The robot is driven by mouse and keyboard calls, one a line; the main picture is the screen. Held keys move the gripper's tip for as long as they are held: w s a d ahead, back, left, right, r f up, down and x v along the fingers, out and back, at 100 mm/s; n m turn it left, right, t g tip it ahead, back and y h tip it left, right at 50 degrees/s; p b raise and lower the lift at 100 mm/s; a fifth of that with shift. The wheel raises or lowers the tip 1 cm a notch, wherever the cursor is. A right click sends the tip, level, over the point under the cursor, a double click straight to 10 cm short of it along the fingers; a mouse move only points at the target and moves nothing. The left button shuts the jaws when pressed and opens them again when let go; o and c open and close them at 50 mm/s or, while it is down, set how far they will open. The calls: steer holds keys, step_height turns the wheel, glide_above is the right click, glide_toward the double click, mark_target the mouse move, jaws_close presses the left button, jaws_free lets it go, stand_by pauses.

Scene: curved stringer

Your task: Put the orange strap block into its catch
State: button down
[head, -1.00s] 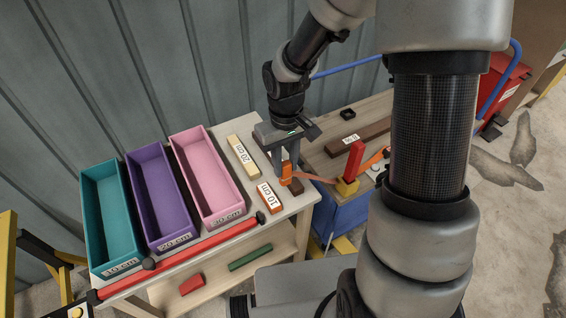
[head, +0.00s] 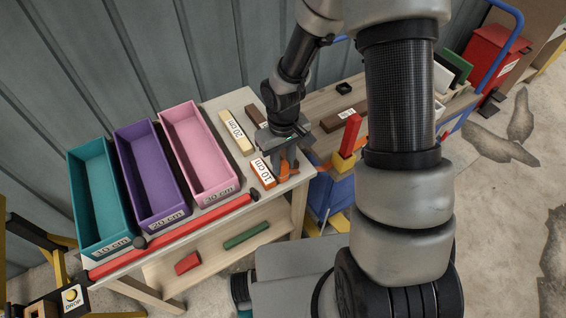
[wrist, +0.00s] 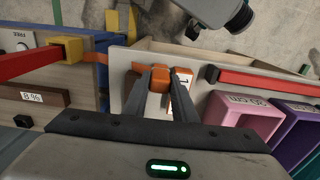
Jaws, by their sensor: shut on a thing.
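My gripper (wrist: 160,82) is shut on the orange strap block (wrist: 159,77). In the head view my gripper (head: 287,168) is over the table's right front corner, beside the block marked 10 cm. The orange strap (wrist: 95,57) runs from the held block to a yellow block (wrist: 66,48) with a red lever (wrist: 25,62). A dark piece (wrist: 131,80) shows just beside the fingers in the wrist view; I cannot tell whether it is the catch. The gripper partly hides the held block in the head view.
The 10 cm block (head: 262,172) lies close to my gripper. A 20 cm block (head: 236,131) and pink (head: 198,151), purple (head: 150,175) and teal (head: 101,205) bins stand left. A red bar (head: 190,224) runs along the front edge. A cart (head: 332,187) adjoins right.

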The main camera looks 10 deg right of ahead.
steer(key=shift+r, duration=0.1)
steer(key=shift+f, duration=0.2)
steer(key=c, duration=1.5)
jaws_free()
steer(key=shift+o, duration=0.2)
